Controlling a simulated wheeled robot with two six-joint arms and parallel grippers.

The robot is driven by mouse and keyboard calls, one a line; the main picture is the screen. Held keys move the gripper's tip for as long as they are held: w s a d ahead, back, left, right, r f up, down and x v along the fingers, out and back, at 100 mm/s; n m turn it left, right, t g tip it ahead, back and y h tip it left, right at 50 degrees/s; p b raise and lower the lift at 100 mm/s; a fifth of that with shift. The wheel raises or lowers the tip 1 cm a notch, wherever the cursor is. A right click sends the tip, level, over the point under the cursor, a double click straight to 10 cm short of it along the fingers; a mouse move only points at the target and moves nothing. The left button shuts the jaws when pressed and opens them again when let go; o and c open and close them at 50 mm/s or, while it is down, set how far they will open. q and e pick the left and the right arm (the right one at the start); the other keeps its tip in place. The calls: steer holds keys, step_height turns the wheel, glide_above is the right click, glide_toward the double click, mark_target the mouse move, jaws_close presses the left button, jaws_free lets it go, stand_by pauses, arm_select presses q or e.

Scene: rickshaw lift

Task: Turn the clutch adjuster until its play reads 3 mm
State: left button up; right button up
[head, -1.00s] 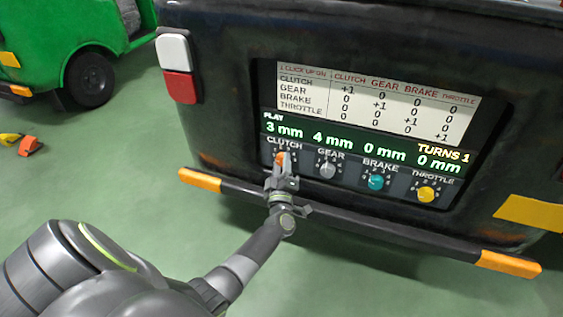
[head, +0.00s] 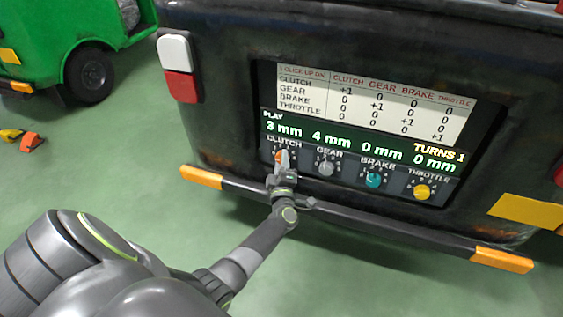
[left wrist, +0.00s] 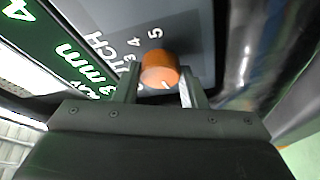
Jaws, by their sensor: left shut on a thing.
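The clutch adjuster (head: 280,155) is an orange knob at the left end of a row of knobs on the rear panel. The left wrist view also shows this orange knob (left wrist: 160,69), with a white mark on its face edge. My left gripper (head: 282,163) is at the knob, and its fingers (left wrist: 160,85) are on both sides of it, shut on it. The display (head: 360,143) reads 3 mm for clutch, 4 mm for gear, 0 mm for brake and 0 mm for throttle. It also shows TURNS 1. My right gripper is out of view.
The grey gear knob (head: 326,168), teal brake knob (head: 373,180) and yellow throttle knob (head: 422,192) sit to the right. A chart (head: 375,100) is above the display. A dark bumper bar (head: 350,222) with orange ends runs below. A green vehicle (head: 70,45) stands at back left.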

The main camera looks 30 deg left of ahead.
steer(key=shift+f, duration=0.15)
arm_select(q)
steer(key=o, duration=1)
steer(key=shift+p+v, duration=0.95)
steer(key=shift+v, duration=7.75)
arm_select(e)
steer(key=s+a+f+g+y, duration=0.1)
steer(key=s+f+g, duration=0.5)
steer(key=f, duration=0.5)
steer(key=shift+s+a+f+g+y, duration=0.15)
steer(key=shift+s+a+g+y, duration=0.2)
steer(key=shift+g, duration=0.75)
